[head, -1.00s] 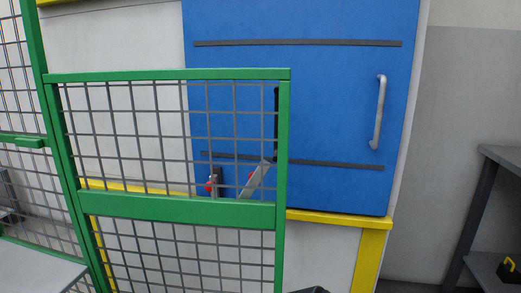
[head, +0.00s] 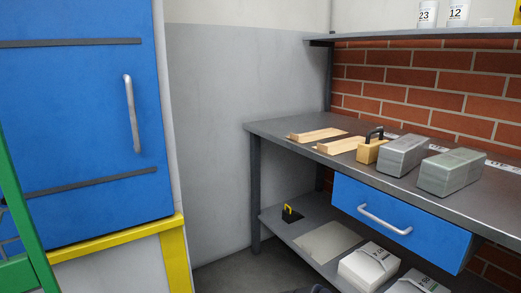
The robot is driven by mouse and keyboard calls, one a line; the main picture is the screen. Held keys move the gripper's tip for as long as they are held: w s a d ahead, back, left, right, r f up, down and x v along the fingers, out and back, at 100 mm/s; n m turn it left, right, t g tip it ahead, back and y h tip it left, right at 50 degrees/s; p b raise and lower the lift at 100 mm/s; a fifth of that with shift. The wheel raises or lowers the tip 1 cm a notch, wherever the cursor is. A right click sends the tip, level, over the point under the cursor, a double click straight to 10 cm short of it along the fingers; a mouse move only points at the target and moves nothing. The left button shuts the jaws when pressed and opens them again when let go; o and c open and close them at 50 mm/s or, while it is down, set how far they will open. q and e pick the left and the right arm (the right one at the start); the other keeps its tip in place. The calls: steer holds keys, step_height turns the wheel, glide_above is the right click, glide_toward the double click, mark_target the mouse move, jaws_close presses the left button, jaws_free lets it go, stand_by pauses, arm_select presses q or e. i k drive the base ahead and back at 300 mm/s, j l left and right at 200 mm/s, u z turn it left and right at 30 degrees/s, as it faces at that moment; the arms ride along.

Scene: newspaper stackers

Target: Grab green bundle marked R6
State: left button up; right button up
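A pale grey-green wrapped bundle (head: 450,173) lies on the metal workbench, and no R6 mark is readable on it. A greyer bundle (head: 402,155) lies to its left. On the lower shelf, a white strapped bundle (head: 368,267) carries a small dark label. Another pale, slightly greenish bundle (head: 418,283) with a label is cut off by the bottom edge. Both labels are too small to read with certainty. Neither of my grippers is clearly in view.
The workbench (head: 284,127) holds wooden pieces (head: 342,145) and a block with a black handle (head: 371,148). A blue drawer (head: 400,218) hangs below. A blue door (head: 80,110) and green mesh frame (head: 16,268) stand left. Bare floor (head: 230,268) shows between.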

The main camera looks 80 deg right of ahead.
mark_target(442, 175)
steer(key=z, duration=3.85)
